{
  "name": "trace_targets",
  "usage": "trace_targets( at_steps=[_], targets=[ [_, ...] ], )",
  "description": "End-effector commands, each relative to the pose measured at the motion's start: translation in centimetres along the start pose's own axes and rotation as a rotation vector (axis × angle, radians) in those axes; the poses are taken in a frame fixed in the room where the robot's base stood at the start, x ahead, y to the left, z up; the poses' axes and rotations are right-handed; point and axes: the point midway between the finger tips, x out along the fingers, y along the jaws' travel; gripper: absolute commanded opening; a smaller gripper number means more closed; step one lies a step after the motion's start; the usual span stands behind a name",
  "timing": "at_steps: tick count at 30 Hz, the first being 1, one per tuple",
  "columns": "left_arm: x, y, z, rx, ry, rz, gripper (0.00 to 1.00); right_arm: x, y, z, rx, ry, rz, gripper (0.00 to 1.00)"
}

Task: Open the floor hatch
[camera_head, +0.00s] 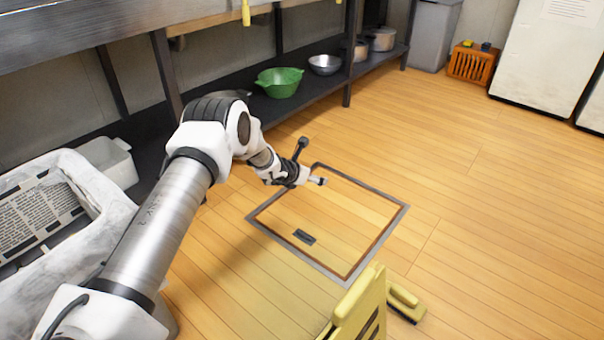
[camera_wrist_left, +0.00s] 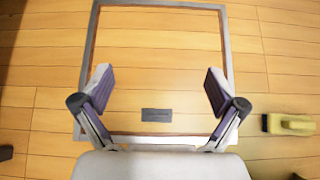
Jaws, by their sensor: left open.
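The floor hatch (camera_head: 345,222) is a wooden panel lying flat in the floor inside a grey metal frame. It looks closed. A small dark recessed handle (camera_head: 304,237) sits near its front left edge. My left gripper (camera_head: 321,181) is above the far left part of the hatch and touches nothing that I can see. In the left wrist view the open fingers (camera_wrist_left: 160,82) point at the hatch (camera_wrist_left: 160,60), with the handle (camera_wrist_left: 157,115) between and below them. My right gripper is in neither view.
A yellow object (camera_head: 362,305), perhaps a sign, stands at the front, with a yellow brush (camera_head: 405,303) beside it. A shelf with a green colander (camera_head: 279,82) and metal pots runs along the back left. A white tub (camera_head: 75,215) is at left. Floor at right is clear.

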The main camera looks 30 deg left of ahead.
Motion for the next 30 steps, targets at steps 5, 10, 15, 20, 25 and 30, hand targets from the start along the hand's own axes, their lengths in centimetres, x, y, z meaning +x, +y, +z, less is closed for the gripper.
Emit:
trace_targets(
  at_steps=[5,10,15,20,25,30],
  targets=[
    [-4.6,0.0,0.1,-0.006,-0.002,0.0,0.96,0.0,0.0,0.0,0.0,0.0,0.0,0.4],
    [-7.1,0.0,0.1,-0.003,-0.002,0.001,0.96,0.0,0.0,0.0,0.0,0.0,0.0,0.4],
    [-7.5,-0.1,0.0,0.001,0.0,0.0,0.96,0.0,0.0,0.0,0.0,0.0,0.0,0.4],
    [-7.4,-0.1,0.0,0.001,0.0,0.0,0.96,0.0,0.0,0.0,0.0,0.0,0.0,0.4],
    [-7.4,0.0,0.0,0.0,0.0,0.0,0.96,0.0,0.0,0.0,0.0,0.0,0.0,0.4],
    [-7.8,-1.2,0.0,0.017,0.032,-0.013,0.96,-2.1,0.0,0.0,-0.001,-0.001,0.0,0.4]
  ],
)
